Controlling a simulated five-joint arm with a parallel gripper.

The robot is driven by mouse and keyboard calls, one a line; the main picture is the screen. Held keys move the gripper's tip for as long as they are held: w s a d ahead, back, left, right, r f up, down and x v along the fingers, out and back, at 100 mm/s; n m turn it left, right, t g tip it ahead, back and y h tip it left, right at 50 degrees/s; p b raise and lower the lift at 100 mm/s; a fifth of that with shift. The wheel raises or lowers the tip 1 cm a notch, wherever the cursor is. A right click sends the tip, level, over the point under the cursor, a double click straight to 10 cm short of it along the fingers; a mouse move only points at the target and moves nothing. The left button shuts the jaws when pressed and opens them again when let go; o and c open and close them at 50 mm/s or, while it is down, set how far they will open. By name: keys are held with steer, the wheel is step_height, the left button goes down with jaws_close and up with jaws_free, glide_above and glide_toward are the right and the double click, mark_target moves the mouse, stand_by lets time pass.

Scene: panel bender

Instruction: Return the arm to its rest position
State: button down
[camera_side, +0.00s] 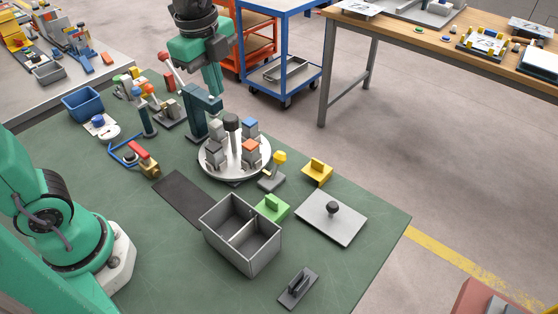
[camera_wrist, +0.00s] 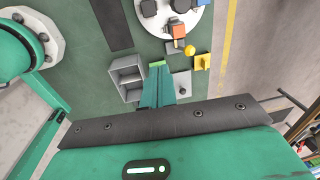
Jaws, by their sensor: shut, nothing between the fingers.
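My gripper (camera_side: 213,92) shows at the top of the side view, pointing down above the far part of the green bench (camera_side: 335,265). In the wrist view its teal fingers (camera_wrist: 158,92) lie together, shut, with nothing seen between them. In that view they overlap the area beside the grey two-compartment bin (camera_wrist: 126,78) and the green block (camera_wrist: 157,64). The bin also shows in the side view (camera_side: 241,250), and both its compartments look empty. My gripper's exact height above the bench is hard to judge.
A round white turntable (camera_side: 213,168) with several coloured-top blocks stands mid-bench. Around it are a yellow block (camera_side: 317,172), a knobbed plate (camera_side: 331,217), a dark handled block (camera_side: 298,288) and a red-handled valve (camera_side: 143,160). A blue bin (camera_side: 83,103) stands at far left.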

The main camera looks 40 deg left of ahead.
steer(key=s+a+f+n+t, duration=0.1)
steer(key=s+a+n+t, duration=0.3)
steer(key=s+n, duration=0.8)
steer(key=a+n, duration=0.1)
steer(key=n, duration=0.4)
steer(key=shift+a+f+n, duration=0.3)
steer(key=shift+a+f, duration=0.05)
steer(key=shift+f, duration=0.05)
